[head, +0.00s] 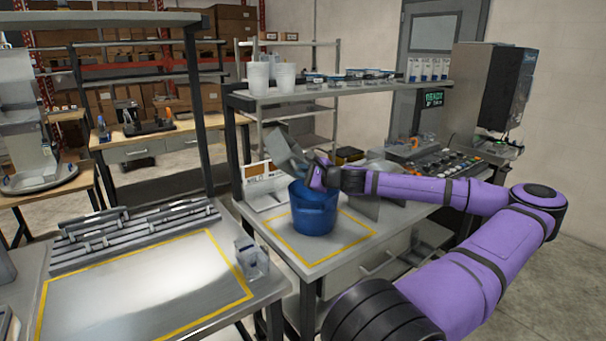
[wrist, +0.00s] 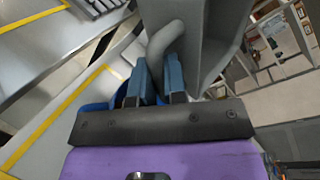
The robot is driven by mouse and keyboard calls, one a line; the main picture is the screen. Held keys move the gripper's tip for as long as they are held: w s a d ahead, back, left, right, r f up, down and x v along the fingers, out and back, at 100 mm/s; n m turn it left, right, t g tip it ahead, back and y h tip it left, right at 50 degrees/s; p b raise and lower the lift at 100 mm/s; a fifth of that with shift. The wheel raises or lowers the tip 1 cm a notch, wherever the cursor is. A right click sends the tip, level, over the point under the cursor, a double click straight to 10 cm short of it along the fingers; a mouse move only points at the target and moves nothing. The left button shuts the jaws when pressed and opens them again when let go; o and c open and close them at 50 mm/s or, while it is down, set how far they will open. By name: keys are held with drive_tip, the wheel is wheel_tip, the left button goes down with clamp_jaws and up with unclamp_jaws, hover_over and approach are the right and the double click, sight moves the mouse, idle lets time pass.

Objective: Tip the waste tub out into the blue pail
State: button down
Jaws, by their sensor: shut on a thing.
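The blue pail (head: 314,212) stands upright inside a yellow-outlined square on the right-hand bench. The grey waste tub (head: 284,153) is in the air above the pail, strongly tilted. My gripper (head: 318,174) is just above the pail's rim. In the wrist view my gripper (wrist: 158,82) is shut on the tub's curved grey handle (wrist: 164,40), and the tub's wall (wrist: 208,40) rises beside it. A bit of the blue pail (wrist: 122,93) shows behind the fingers. The insides of the tub and the pail are hidden, so I cannot tell what they hold.
A shelf (head: 345,90) with white tubs (head: 258,76) and small containers runs above the bench. A white sign card (head: 262,184) stands left of the pail. A control panel (head: 440,158) lies to the right. The left bench's yellow-outlined area (head: 140,290) is clear.

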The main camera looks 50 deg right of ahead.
drive_tip(key=shift+w+a+r+n+g+h, duration=0.25)
drive_tip(key=shift+n+g+h, duration=0.4)
drive_tip(key=shift+g, duration=0.55)
drive_tip(key=shift+w+a+r+n+g+h, duration=0.2)
drive_tip(key=shift+r+n+g+h, duration=0.2)
drive_tip(key=shift+n+g, duration=0.6)
drive_tip(key=shift+w+a+r+n+g+h, duration=0.25)
drive_tip(key=shift+n+g+h, duration=0.25)
drive_tip(key=shift+g, duration=0.9)
drive_tip(key=shift+d+r, duration=0.1)
drive_tip(key=shift+s, duration=0.1)
